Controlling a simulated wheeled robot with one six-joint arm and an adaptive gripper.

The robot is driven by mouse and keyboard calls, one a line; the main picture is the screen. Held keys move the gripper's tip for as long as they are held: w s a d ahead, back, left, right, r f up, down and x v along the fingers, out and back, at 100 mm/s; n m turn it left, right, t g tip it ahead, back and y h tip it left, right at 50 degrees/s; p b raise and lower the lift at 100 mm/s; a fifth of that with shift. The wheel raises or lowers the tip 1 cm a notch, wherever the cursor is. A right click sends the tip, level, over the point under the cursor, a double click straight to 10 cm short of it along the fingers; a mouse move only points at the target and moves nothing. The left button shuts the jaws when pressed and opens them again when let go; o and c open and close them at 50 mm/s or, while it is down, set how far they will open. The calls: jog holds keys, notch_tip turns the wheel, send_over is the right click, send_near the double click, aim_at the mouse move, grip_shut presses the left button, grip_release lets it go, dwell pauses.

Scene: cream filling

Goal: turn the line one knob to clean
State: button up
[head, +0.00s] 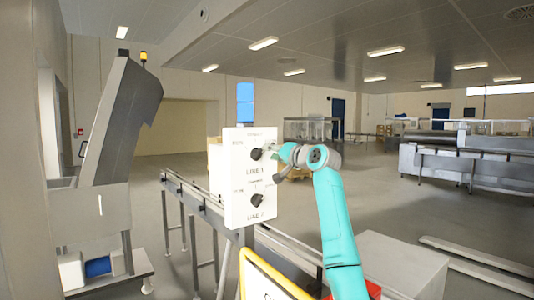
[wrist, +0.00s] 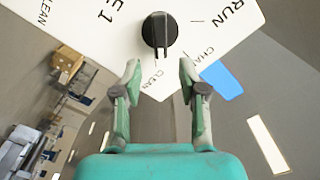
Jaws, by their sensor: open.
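The white control panel (head: 238,190) stands upright left of my arm in the head view, with one knob above another. The upper black knob (head: 257,154) is over the LINE 1 marking; the lower knob (head: 257,200) is over LINE 2. In the wrist view the line one knob (wrist: 160,31) is just ahead of my gripper (wrist: 159,63).
A conveyor rail (head: 195,195) runs behind the panel. A yellow-framed board (head: 262,275) stands below it. A tall grey machine (head: 115,120) is on the left and a white box (head: 400,262) at lower right. Open floor lies further back.

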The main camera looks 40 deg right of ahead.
jog(key=shift+s, duration=1.7)
